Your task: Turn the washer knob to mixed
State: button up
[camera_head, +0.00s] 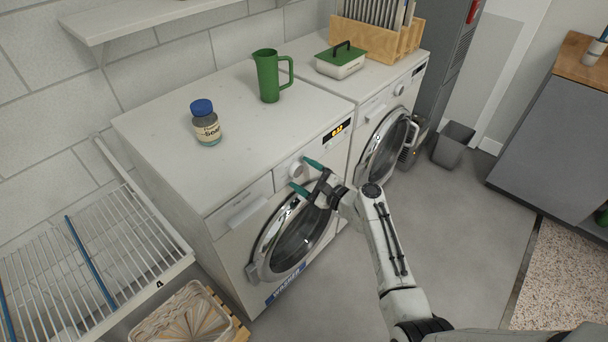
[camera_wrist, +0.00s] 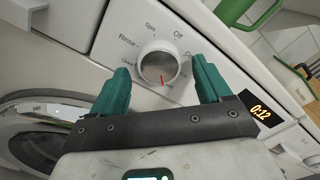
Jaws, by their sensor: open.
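The washer (camera_head: 200,170) is the nearer white front-loading machine, with its round door (camera_head: 290,240) closed. Its knob (camera_head: 296,170) is a round white dial on the front panel. In the wrist view the knob (camera_wrist: 158,66) shows a red pointer mark on its lower edge, facing my gripper. Labels around it include Off, Spin and Rinse; others are too small or partly hidden to read. My gripper (camera_head: 305,175) is open, with its green fingers on either side of the knob. In the wrist view the fingers of my gripper (camera_wrist: 160,80) flank the knob without visibly closing on it.
A lit display (camera_wrist: 262,113) reading 0:12 is beside the knob. A blue-capped jar (camera_head: 206,125) and a green pitcher (camera_head: 270,76) stand on the washer top. A second machine (camera_head: 385,120) adjoins it on the right. A wire rack (camera_head: 90,250) stands left.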

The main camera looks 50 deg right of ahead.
jog(key=s, duration=1)
jog(key=shift+s+d, duration=0.2)
jog(key=shift+s, duration=0.05)
